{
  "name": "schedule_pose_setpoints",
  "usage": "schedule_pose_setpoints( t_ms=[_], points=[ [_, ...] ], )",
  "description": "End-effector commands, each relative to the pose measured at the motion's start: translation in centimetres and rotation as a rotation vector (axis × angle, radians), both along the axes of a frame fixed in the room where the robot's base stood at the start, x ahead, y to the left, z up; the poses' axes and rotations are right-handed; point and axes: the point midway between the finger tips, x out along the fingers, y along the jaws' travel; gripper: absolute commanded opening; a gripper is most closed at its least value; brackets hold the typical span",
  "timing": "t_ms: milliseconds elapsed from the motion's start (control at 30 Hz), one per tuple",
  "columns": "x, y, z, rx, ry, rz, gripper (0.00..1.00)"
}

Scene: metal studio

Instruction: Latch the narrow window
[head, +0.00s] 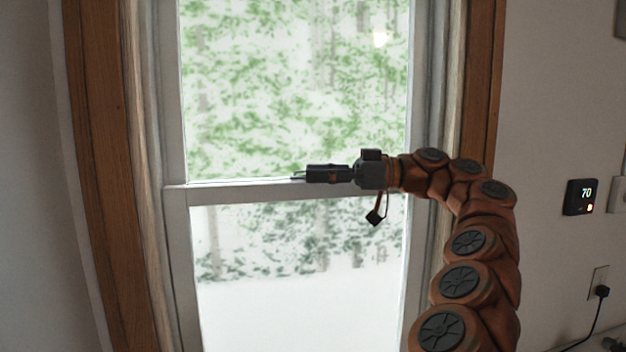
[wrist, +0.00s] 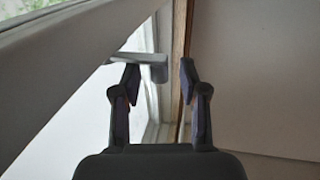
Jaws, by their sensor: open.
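The narrow window (head: 235,194) has white sashes that meet at a middle rail. A small pale grey latch (wrist: 153,69) shows in the wrist view, with a flat bar reaching left and a blockier right end. My gripper (head: 297,177) is open at the middle rail, pointing left in the head view. In the wrist view, my gripper (wrist: 160,68) has its left fingertip overlapping the latch and its right fingertip clear of it. The latch's right end lies between the fingertips; I cannot tell whether they touch.
Brown wooden trim (head: 101,150) frames the window on both sides. A dark thermostat (head: 580,197) reading 70 and an outlet (head: 599,283) with a plugged-in black cord are on the right wall. The space left of my gripper along the rail is clear.

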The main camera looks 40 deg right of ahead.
Motion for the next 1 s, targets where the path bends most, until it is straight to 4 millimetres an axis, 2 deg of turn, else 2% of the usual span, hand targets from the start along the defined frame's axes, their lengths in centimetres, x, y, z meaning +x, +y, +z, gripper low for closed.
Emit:
schedule_pose_setpoints(
  t_ms=[200, 633, 1000],
  points=[
    [0.54, 0.93, -0.05, 0.002, -0.001, 0.003, 0.43],
    [0.73, 1.06, 0.01, 0.001, 0.0, 0.0, 0.42],
    [0.73, 1.04, 0.01, 0.001, 0.0, 0.0, 0.04]
  ],
)
